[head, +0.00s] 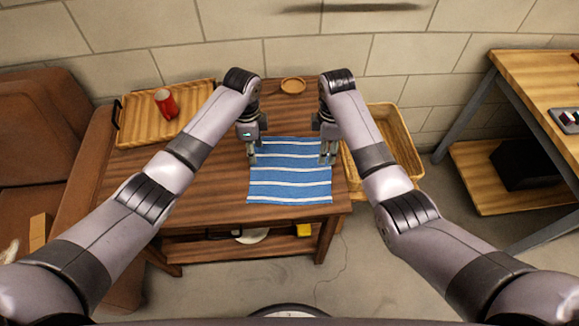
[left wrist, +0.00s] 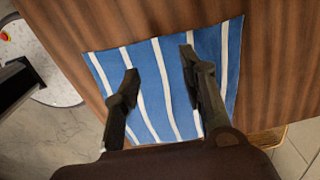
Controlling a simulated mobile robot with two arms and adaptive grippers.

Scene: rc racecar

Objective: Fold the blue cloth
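The blue cloth (head: 290,178) with white stripes lies flat and spread out on the wooden table (head: 215,185). My left gripper (head: 251,155) is at the cloth's far left edge. In the left wrist view the cloth (left wrist: 215,45) lies under the two parted fingers of the left gripper (left wrist: 158,72), with nothing between them. My right gripper (head: 328,156) is at the cloth's far right edge, fingers pointing down and apart. Whether either gripper touches the cloth is unclear. The grippers hide small parts of the far corners.
A wooden tray (head: 140,131) with a red can (head: 166,104) stands at the table's left. A small round dish (head: 293,85) is at the back. A wicker basket (head: 398,135) is right of the table. Bare tabletop lies left of the cloth.

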